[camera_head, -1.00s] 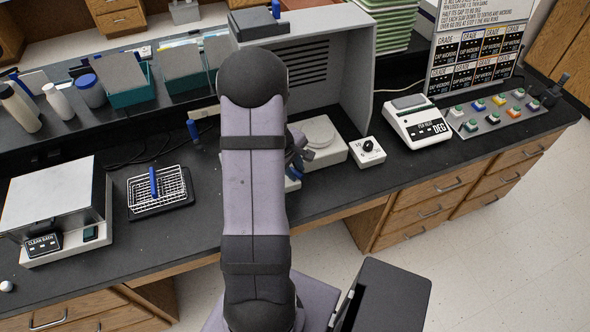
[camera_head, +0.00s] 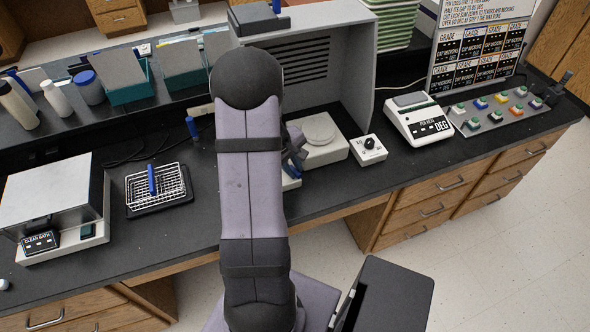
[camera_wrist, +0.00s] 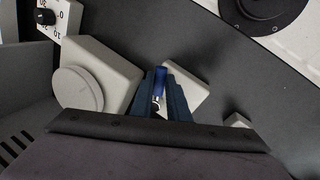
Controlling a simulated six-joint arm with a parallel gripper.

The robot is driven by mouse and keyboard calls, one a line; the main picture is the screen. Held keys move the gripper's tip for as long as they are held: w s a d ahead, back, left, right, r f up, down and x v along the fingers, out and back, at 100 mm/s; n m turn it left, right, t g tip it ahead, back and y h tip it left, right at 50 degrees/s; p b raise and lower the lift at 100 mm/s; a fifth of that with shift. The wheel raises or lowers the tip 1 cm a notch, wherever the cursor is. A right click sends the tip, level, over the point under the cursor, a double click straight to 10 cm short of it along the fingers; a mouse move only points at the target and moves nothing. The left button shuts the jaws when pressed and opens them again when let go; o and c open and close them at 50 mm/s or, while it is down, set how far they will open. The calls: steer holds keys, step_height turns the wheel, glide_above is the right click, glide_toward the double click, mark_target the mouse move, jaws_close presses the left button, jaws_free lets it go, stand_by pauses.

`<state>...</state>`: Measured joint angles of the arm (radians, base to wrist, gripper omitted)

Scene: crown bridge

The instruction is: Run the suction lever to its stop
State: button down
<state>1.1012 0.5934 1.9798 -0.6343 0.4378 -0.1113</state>
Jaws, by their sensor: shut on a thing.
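In the wrist view, my gripper (camera_wrist: 162,92) is shut on an upright blue handle with a bright metal part, which seems to be the suction lever (camera_wrist: 159,77). A dark finger lies on each side of it. A small white block (camera_wrist: 187,92) shows just beside and behind the fingers and looks like the lever's base. In the head view, my arm hides most of the gripper and the lever. Only part of the white base (camera_head: 291,182) shows there, right of my arm. I cannot read the lever's angle or see its stop.
A white unit with a round plate (camera_head: 318,128) stands close by, before the grey vented hood (camera_head: 345,75). A dial box (camera_head: 368,150) and a white meter (camera_head: 418,120) stand to the right. A wire basket (camera_head: 153,190) lies left. The bench front between is clear.

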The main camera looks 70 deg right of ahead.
steer(key=m+b, duration=0.1)
steer(key=w+m+b, duration=0.1)
steer(key=a+m+g+b, duration=0.1)
steer(key=m, duration=0.1)
steer(key=shift+w+a+f+y, duration=0.1)
steer(key=shift+w+y, duration=0.2)
steer(key=shift+y, duration=0.1)
steer(key=m, duration=0.2)
steer(key=w+m+y, duration=0.1)
steer(key=w+a+m+g, duration=0.1)
steer(key=m, duration=0.1)
steer(key=shift+m, duration=0.3)
steer(key=shift+w, duration=0.1)
steer(key=c, duration=2)
jaws_free()
steer(key=shift+r+b, duration=0.25)
steer(key=shift+b, duration=0.05)
steer(key=d+v, duration=0.1)
steer(key=v, duration=0.6)
steer(key=shift+a+b, duration=0.3)
steer(key=shift+b, duration=0.15)
steer(key=shift+r, duration=0.1)
